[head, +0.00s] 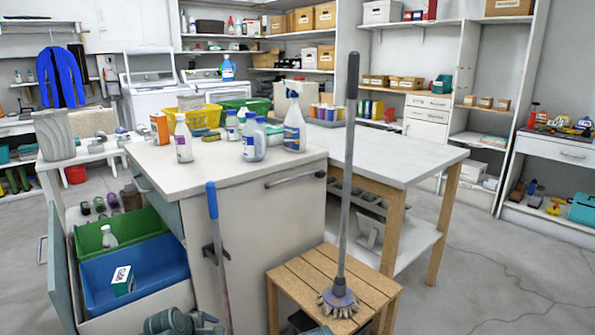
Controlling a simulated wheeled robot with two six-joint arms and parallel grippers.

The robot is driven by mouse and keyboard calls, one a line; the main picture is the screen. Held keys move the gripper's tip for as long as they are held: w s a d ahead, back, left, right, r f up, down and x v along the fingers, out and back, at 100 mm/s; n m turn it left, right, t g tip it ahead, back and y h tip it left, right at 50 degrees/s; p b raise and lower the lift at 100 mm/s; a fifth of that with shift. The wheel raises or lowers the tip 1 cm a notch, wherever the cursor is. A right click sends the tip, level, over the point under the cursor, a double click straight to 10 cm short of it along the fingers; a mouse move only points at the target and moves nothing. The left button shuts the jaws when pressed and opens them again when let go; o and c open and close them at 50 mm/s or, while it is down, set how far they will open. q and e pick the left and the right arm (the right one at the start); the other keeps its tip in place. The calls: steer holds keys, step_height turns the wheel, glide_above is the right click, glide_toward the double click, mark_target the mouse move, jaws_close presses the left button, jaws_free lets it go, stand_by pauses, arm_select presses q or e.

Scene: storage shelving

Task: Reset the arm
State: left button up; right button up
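Neither of my grippers can be made out in the head view. Rounded grey-teal shapes show at the bottom edge, left of centre, and are cut off by the frame. I cannot tell whether they are parts of my arm. No fingertips and no held object are visible.
A white-topped cabinet (290,215) with bottles stands ahead. Its open drawer holds a green bin (88,238) and a blue bin (92,272). A long-handled brush (349,180) stands on a wooden stool (300,275). A blue-handled pole (212,205) leans on the cabinet. Floor at right is clear.

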arm_select(q)
steer(key=s+d+m+g+y+p, duration=0.4)
steer(key=s+d+m+g, duration=0.3)
steer(key=s+d+m, duration=1.25)
steer(key=w+a+r+m+p, duration=0.1)
steer(key=r+p, duration=1.7)
steer(key=r, duration=0.1)
steer(key=w+a+r+m+p, duration=0.1)
steer(key=w+r+p, duration=0.1)
steer(key=r+p, duration=1.7)
steer(key=shift+a, duration=0.15)
steer(key=shift+m, duration=0.25)
